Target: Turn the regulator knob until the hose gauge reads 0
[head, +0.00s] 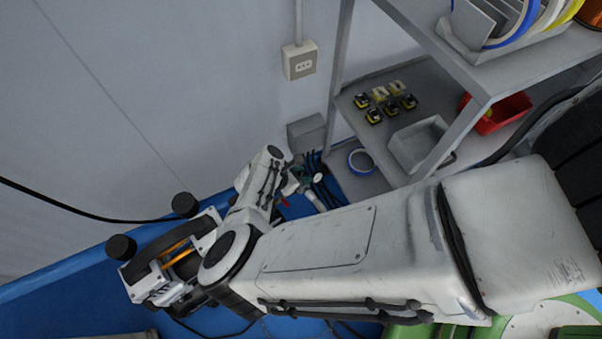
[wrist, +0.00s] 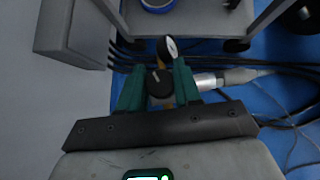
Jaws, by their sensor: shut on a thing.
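The regulator knob (wrist: 159,84) is black with a pale mark and sits low by the wall. My gripper (wrist: 156,74) has its two green fingers on either side of it and is shut on it. The hose gauge (wrist: 171,47), a small white dial with a dark rim, stands just beyond the knob, seen at a slant; its reading is too small to tell. In the head view my gripper (head: 293,180) reaches down near the wall, with the pale gauge (head: 318,178) beside it. The knob cannot be made out there.
A grey box (head: 306,133) is on the wall above the hoses. A grey shelf unit (head: 340,80) stands close on the right, with a blue tape roll (head: 361,161) low down. Dark hoses (wrist: 275,66) and a silver fitting (wrist: 206,81) lie right of the knob over the blue floor.

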